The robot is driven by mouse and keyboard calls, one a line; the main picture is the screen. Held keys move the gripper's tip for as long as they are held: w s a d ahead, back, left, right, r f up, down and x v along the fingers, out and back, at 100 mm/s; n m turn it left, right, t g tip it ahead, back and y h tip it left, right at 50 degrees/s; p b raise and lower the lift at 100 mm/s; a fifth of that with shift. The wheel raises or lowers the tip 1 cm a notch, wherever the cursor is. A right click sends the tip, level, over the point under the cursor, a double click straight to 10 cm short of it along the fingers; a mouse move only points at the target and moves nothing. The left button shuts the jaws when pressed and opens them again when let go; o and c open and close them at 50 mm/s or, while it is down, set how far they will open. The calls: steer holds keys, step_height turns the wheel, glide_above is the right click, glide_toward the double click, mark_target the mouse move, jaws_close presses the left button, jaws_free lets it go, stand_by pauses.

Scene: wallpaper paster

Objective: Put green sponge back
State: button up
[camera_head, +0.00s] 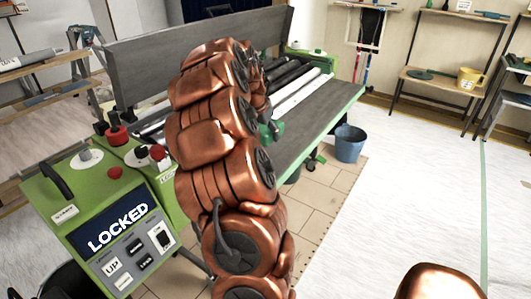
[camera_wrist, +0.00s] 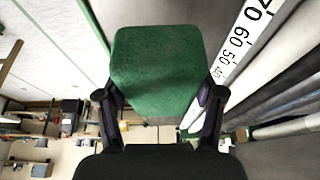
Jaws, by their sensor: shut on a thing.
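The green sponge (camera_wrist: 158,68) fills the middle of the wrist view, a thick block with a rough top face. My gripper (camera_wrist: 160,97) is shut on it, with one dark finger against each side. In the head view my copper arm reaches over the machine and hides the gripper. A small dark green patch (camera_head: 271,131) shows just right of my arm; I cannot tell whether it is the sponge.
The green pasting machine (camera_head: 315,125) has rollers and a grey board, and its panel (camera_head: 122,228) reads LOCKED. A blue bucket (camera_head: 349,144) stands on the floor to its right. Shelves (camera_head: 440,80) hold a yellow bucket (camera_head: 469,79). The white floor at right is mostly clear.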

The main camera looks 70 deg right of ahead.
mark_target(268, 157)
steer(key=shift+f+p, duration=0.45)
steer(key=shift+f, duration=3.2)
steer(key=shift+f, duration=0.55)
steer(key=o, duration=1.2)
steer(key=shift+r, duration=0.1)
